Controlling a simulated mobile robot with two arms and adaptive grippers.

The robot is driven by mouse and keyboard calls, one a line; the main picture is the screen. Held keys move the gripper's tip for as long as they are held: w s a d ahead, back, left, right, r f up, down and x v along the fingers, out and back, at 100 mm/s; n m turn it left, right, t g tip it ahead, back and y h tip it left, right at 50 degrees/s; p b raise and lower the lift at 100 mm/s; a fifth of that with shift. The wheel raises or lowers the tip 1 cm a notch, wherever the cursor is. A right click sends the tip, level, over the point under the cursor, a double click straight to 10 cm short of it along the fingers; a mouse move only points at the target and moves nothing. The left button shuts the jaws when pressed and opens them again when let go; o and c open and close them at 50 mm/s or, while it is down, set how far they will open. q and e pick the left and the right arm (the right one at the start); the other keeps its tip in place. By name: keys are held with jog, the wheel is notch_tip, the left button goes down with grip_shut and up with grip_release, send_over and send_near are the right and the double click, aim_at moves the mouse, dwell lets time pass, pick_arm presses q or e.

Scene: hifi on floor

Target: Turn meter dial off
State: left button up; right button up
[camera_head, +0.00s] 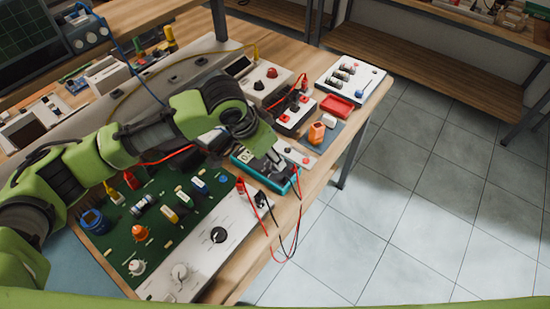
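The meter (284,187), a dark device with a teal edge, lies near the right edge of the wooden workbench. My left arm reaches in from the left, and its gripper (274,158) is directly over the meter. My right gripper is not in view.
A green board (160,229) with components and a white panel (205,257) with a black knob lie in front of the meter. Red and black leads (297,222) hang over the bench edge. An orange item (317,133) and red tray (337,105) lie behind. Tiled floor at right is clear.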

pick_arm(q)
jog(key=x, duration=0.2)
jog(key=shift+w+d+f, duration=0.1)
jog(key=shift+f, duration=0.2)
jog(key=shift+w+d+f, duration=0.1)
jog(key=shift+d+f, duration=0.05)
jog(key=shift+f, duration=0.45)
jog(key=c, duration=0.9)
grip_shut()
jog(key=shift+d+p, duration=0.1)
jog(key=shift+p, duration=0.5)
jog(key=n+y+p, duration=0.1)
jog(key=n+p, duration=0.2)
jog(key=p, duration=0.1)
jog(key=n+t+y+p, duration=0.1)
jog(key=n+p, duration=0.2)
jog(key=p, duration=0.1)
jog(key=shift+d+r, duration=0.15)
jog(key=shift+r, duration=0.1)
jog(key=shift+f+n+y+p, duration=0.15)
jog(key=shift+n+y+p, duration=0.25)
jog(key=shift+n+p, duration=0.95)
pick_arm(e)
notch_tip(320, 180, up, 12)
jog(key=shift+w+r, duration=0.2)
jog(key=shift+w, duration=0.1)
pick_arm(q)
jog(key=shift+f+n, duration=0.1)
jog(key=shift+n, duration=0.15)
